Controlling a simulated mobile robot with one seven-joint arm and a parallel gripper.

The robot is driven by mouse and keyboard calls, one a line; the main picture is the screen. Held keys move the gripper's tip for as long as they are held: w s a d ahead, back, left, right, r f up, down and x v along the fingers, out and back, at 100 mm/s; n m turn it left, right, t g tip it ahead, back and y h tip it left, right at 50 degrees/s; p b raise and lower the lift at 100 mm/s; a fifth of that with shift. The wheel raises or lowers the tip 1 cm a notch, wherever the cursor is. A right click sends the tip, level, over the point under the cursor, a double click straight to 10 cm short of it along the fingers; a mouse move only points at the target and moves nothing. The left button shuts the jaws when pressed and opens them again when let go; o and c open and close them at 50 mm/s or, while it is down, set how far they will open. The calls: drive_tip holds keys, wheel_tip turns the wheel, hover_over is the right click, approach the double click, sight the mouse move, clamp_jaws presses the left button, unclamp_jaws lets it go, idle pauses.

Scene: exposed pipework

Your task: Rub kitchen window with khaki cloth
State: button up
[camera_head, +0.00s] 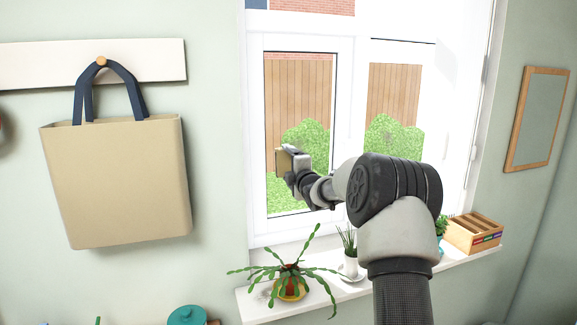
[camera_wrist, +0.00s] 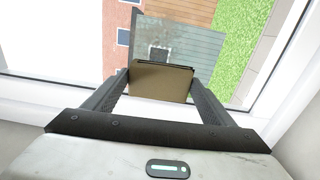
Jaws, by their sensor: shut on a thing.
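The kitchen window (camera_head: 300,125) has white frames and shows a wooden fence and green bushes through its panes. My gripper (camera_head: 290,165) is raised in front of the left pane. It is shut on the khaki cloth (camera_head: 281,163), which looks like a flat folded pad. In the wrist view the khaki cloth (camera_wrist: 160,82) sits between the two dark fingers of my gripper (camera_wrist: 158,90). The window glass (camera_wrist: 180,40) lies beyond it, with a smeared-looking greyish patch in view. I cannot tell whether the cloth touches the glass.
A potted plant (camera_head: 290,285) stands on the white sill (camera_head: 345,292), with a smaller plant (camera_head: 349,262) beside it. A wooden box (camera_head: 473,233) is at the sill's right end. A tan bag (camera_head: 118,185) hangs left, and a framed mirror or picture (camera_head: 540,118) hangs right.

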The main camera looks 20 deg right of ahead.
drive_tip(key=shift+w, duration=0.95)
drive_tip(key=shift+d, duration=0.1)
